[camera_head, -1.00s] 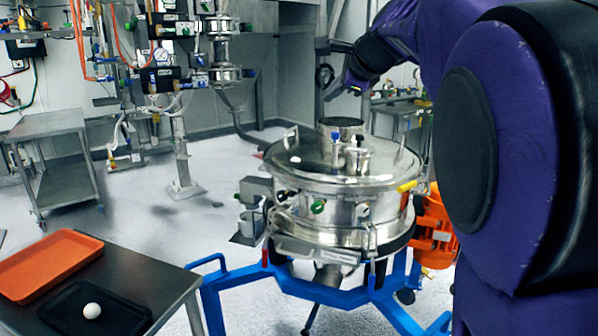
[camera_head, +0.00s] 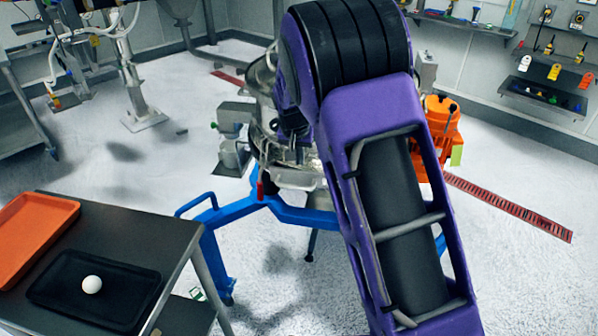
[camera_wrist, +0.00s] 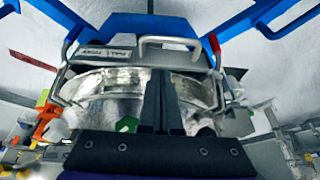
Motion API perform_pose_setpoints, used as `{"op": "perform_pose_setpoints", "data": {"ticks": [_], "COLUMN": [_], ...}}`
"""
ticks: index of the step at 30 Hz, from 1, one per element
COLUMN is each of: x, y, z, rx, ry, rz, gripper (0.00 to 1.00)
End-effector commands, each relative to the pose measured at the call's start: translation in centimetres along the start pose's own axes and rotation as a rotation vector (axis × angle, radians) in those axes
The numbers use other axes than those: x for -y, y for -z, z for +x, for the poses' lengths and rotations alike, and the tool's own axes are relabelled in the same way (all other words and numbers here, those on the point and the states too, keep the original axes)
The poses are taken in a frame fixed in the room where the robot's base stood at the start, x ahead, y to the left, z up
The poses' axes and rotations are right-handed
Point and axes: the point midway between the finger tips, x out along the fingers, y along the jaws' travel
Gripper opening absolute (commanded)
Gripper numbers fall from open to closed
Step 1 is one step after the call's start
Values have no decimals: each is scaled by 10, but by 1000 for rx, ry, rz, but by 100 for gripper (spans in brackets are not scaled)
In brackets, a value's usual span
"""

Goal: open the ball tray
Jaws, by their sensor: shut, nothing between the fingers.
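The ball tray (camera_wrist: 130,57) is a flat grey metal piece with a white label, set low against the round steel sifter (camera_wrist: 110,88). It has a pale bar handle (camera_wrist: 166,40) in the wrist view. The tray looks pushed in. My gripper (camera_wrist: 160,77) has two black fingers together, empty, and they overlap the tray's lower edge in the wrist view, below the handle. Whether they touch it I cannot tell. In the head view my arm covers most of the sifter and tray, and my fingers cannot be made out.
A blue frame (camera_head: 225,212) supports the sifter. An orange motor (camera_head: 437,122) stands to its right. A dark table (camera_head: 125,232) at the left holds an orange tray (camera_head: 68,205) and a black tray (camera_head: 40,290) with a white ball (camera_head: 92,284). The floor between is clear.

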Motion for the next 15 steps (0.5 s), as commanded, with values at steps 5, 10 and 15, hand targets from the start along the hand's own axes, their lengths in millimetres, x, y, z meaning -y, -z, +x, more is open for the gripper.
{"op": "perform_pose_setpoints", "data": {"ticks": [5, 10, 15], "x": [0, -1, -1], "y": [-4, -4, -4], "z": [15, 45, 75], "rx": [7, 8, 7], "ry": [-5, -6, -5], "rz": [-22, -19, -18], "gripper": [0, 0, 0]}}
